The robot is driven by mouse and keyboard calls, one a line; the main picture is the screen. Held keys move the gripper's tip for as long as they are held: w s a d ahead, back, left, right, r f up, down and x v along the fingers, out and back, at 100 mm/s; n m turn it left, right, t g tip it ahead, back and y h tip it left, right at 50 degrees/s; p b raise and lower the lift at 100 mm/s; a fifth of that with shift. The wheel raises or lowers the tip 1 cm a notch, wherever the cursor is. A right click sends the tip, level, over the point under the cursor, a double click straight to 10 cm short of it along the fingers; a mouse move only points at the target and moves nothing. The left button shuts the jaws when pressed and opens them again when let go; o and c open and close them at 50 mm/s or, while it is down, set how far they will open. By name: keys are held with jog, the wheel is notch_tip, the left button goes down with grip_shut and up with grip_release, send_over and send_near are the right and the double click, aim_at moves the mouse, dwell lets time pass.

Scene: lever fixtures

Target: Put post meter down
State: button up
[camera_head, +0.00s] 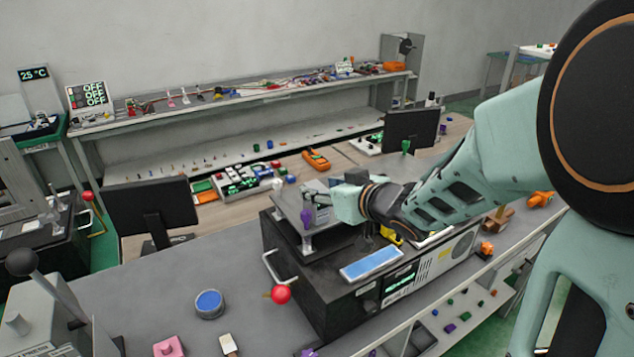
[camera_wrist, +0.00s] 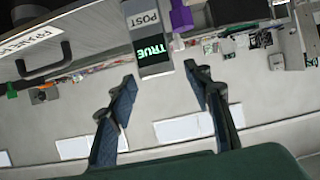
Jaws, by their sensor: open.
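The post meter (camera_wrist: 150,38) is a grey block with a "POST" label and a dark screen reading "TRUE" in green; it appears upside down at the top middle of the wrist view. My gripper (camera_wrist: 160,76) is open, and its two dark fingers stand apart with the meter's screen end beyond the gap between their tips. No finger visibly presses on the meter. In the head view my gripper (camera_head: 322,202) is over the grey raised plate on the black machine (camera_head: 340,292). I cannot make the meter out clearly there.
A purple piece (camera_head: 306,218) is close to my gripper. A red-balled lever (camera_head: 281,294) sticks out at the machine's front left. Monitors (camera_head: 152,208) stand behind on both sides. Grey bench top (camera_head: 240,270) is clear left of the machine, around a blue round button (camera_head: 209,303).

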jog(key=p+v, duration=0.2)
jog(key=v, duration=0.7)
jog(key=shift+s+d+r, duration=0.1)
jog(key=shift+d, duration=0.05)
